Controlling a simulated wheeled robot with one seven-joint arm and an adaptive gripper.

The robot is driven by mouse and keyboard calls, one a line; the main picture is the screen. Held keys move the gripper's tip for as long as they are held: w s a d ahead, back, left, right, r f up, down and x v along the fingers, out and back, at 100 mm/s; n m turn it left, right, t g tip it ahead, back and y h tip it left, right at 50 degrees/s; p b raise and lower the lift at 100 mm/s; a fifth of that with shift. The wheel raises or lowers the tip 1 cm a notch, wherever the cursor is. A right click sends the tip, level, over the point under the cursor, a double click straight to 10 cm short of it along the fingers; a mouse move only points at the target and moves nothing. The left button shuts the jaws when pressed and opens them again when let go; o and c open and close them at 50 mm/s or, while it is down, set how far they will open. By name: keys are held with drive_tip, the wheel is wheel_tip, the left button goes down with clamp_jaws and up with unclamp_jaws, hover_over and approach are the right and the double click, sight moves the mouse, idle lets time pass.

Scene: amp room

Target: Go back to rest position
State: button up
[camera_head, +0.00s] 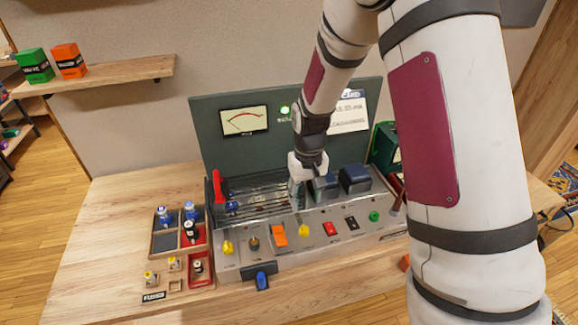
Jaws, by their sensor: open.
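My gripper (297,188) is at the end of my white arm, low over the amplifier console (330,228) on the wooden table. It points down in front of the dark blue boxes (355,179) on top of the console. Its fingers are small in this view, and a greyish thing shows at their tips; I cannot tell whether it is a finger or a part of the console. My large upper arm covers the right side of the view and hides part of the console's right end.
A green panel with a needle meter (244,120) stands behind the console. A tray (165,242) with several small tubes sits to its left, and a red lever (218,187) stands at its left end. A shelf (110,74) with green and orange boxes is at upper left. Bare table lies at front left.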

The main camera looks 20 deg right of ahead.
wheel_tip(320, 180, up, 12)
drive_tip(key=s+t, duration=0.2)
drive_tip(key=s, duration=0.1)
drive_tip(key=s+r+t, duration=0.3)
drive_tip(key=s+r, duration=1.3)
drive_tip(key=s, duration=0.4)
drive_tip(key=shift+r+t, duration=0.2)
drive_tip(key=shift+t, duration=0.1)
drive_tip(key=shift+d, duration=0.1)
